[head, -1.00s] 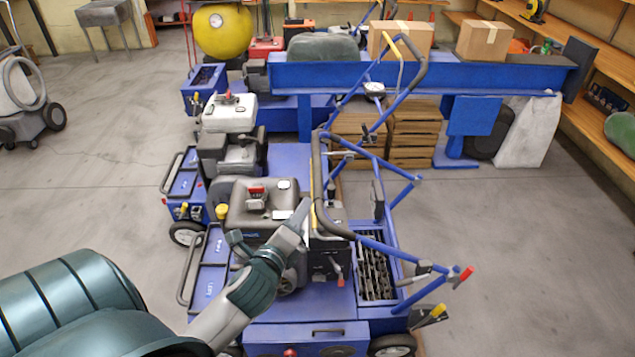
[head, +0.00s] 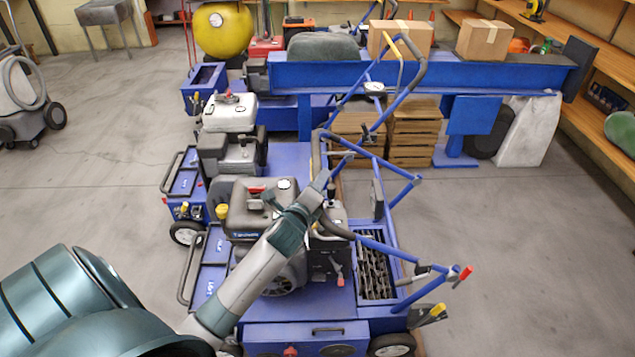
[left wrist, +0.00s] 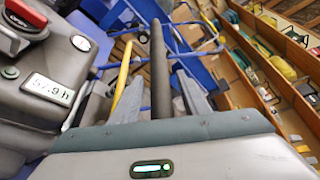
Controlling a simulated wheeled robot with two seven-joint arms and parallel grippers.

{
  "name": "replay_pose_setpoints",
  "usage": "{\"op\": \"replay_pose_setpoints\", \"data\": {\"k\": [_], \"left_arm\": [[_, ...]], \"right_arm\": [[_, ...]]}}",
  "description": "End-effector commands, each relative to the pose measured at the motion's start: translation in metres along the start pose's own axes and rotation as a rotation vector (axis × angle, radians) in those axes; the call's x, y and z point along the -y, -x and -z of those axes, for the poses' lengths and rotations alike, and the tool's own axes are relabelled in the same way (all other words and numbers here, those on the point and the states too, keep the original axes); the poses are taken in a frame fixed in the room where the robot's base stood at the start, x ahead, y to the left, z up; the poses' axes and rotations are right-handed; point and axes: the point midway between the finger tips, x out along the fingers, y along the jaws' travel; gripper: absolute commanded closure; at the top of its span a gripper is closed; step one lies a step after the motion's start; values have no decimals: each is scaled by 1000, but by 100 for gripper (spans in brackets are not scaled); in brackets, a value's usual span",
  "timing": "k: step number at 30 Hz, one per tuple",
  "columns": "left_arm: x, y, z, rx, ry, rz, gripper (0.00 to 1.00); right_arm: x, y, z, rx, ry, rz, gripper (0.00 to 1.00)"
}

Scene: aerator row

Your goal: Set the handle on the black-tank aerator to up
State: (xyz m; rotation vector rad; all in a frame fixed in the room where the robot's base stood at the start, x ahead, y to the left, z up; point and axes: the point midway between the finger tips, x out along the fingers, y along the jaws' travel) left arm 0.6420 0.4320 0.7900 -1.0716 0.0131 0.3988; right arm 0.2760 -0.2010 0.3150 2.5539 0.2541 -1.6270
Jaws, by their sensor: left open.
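The near aerator has a dark grey-black tank (head: 250,208) with a red cap; the tank also shows at the left of the left wrist view (left wrist: 50,85). Its handle has a black looped grip bar (head: 316,152) and blue tubes (head: 372,244). In the left wrist view the black bar (left wrist: 161,70) runs between the two fingers of my left gripper (left wrist: 150,92), which is open. A yellow bar (left wrist: 124,82) runs beside the black one. In the head view my left gripper (head: 322,182) is at the grip bar, beside the tank. Contact cannot be told. My right gripper is not in view.
A white-tank aerator (head: 230,112) stands just behind, with its own raised handle (head: 420,65). A blue bench (head: 430,75) carrying cardboard boxes stands beyond, with wooden crates (head: 413,135) by it. Shelves (head: 600,75) line the right wall. The floor at right is clear.

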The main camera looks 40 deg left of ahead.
Motion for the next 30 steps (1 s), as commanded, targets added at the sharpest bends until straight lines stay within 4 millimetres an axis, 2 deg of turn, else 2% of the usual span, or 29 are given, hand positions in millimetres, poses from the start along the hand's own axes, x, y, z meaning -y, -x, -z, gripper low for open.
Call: {"op": "replay_pose_setpoints", "data": {"k": [6,12,13,18,24,30], "left_arm": [[0,-8,0,0,0,-1,58],[0,-8,0,0,0,0,58],[0,-8,0,0,0,0,61],[0,-7,0,0,0,-1,100],[0,-8,0,0,-1,-1,100],[7,-9,-2,0,-10,-4,100]], "right_arm": [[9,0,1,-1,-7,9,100],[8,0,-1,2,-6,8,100],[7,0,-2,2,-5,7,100],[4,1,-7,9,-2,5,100],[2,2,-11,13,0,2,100],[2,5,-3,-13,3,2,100]]}}
